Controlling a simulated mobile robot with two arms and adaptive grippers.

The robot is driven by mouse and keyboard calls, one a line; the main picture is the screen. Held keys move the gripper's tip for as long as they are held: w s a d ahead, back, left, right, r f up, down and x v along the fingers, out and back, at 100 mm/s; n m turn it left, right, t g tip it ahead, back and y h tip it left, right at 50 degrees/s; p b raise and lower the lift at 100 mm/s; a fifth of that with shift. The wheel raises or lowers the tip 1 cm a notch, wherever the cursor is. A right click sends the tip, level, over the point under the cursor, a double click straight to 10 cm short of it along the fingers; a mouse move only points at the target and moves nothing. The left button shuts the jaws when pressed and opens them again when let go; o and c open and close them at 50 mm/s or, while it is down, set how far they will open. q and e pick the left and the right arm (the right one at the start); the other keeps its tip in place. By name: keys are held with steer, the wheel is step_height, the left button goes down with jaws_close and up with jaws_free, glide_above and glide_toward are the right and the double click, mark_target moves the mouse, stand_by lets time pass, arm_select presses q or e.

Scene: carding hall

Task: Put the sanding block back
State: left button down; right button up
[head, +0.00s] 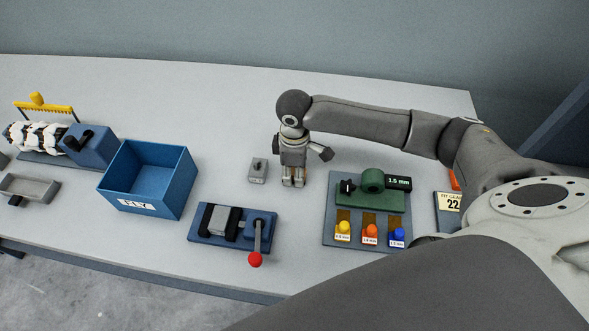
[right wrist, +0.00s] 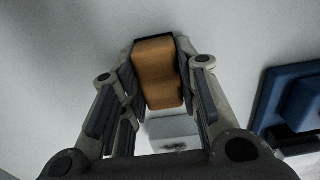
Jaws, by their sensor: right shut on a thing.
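My right gripper (head: 294,183) points down over the middle of the table. In the right wrist view the gripper (right wrist: 160,85) is shut on an orange-brown block with a dark edge, the sanding block (right wrist: 158,75), held between its two fingers. In the head view the fingers hide most of the block. Whether the block touches the table is hard to tell. My left gripper is not in view.
A blue lever device (head: 205,238) is in front, a blue bin (head: 181,190) further left. A board with a green tool and coloured knobs (head: 330,235) lies right. The table behind is clear.

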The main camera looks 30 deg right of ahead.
mark_target(294, 171)
steer(key=shift+f, duration=0.15)
steer(key=o, duration=1)
steer(key=shift+r, duration=0.4)
step_height(294, 171, up, 12)
steer(key=shift+f+b, duration=0.2)
steer(key=shift+b, duration=0.6)
